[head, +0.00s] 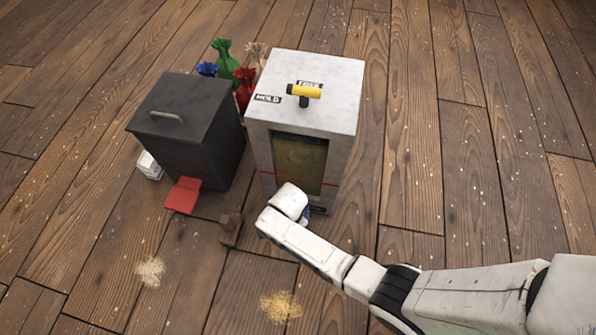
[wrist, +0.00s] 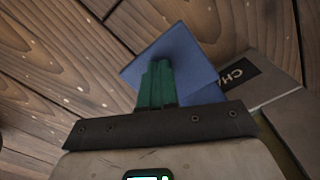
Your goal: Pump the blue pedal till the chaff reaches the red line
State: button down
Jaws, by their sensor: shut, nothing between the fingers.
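The pale cabinet (head: 345,95) stands on the floor with a dark-framed front window (head: 298,160). Behind the window is yellow-brown; I cannot make out the chaff's level. A thin red line (head: 267,173) shows beside the window's lower part. The blue pedal (wrist: 190,45) is at the cabinet's foot, beside a black label reading "CHA" (wrist: 238,73). In the head view the arm hides most of it. My gripper (wrist: 157,68) has its green fingers shut and empty, over the pedal in the wrist view; I cannot tell whether they touch it.
A yellow-handled lever (head: 304,92) is on the cabinet top with "HOLD" (head: 268,98) and "FREE" labels. A black bin (head: 185,125) with a red pedal (head: 183,195) stands left. Coloured sacks (head: 226,60) are behind. Two grain piles lie in front; right floor is clear.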

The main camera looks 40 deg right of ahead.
jog(key=shift+f, duration=0.2)
jog(key=shift+f+b, duration=0.7)
jog(key=shift+f, duration=0.1)
jog(key=shift+s+r, duration=0.1)
jog(key=shift+r, duration=0.05)
notch_tip(320, 180, up, 9)
jog(key=p, duration=0.9)
